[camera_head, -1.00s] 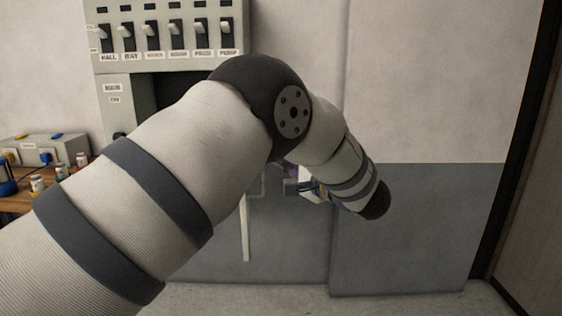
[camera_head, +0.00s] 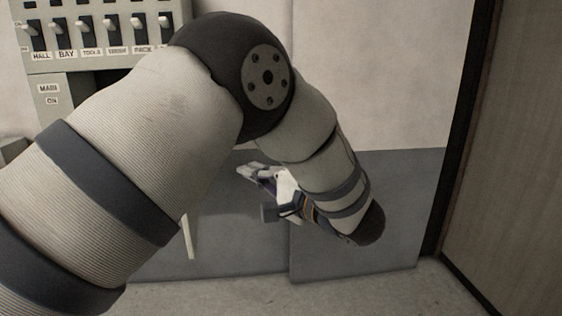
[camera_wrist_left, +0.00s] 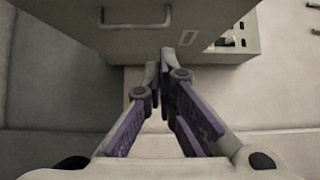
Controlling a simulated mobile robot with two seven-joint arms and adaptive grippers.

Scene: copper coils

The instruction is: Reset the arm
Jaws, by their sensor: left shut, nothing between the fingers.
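My left arm comes in from the left in the head view and bends down at a dark elbow joint. My left gripper (camera_head: 254,171) shows just below the bent arm, partly hidden by it, in front of the grey lower wall. In the left wrist view its purple-padded fingers (camera_wrist_left: 161,72) meet at the tips, with nothing between them. My right gripper is in neither view.
A grey switch panel (camera_head: 100,62) with a row of labelled switches is on the wall at the upper left. A brown door-like panel (camera_head: 512,150) stands at the right. The left wrist view shows a grey cabinet front with a handle (camera_wrist_left: 135,21) beyond the fingers.

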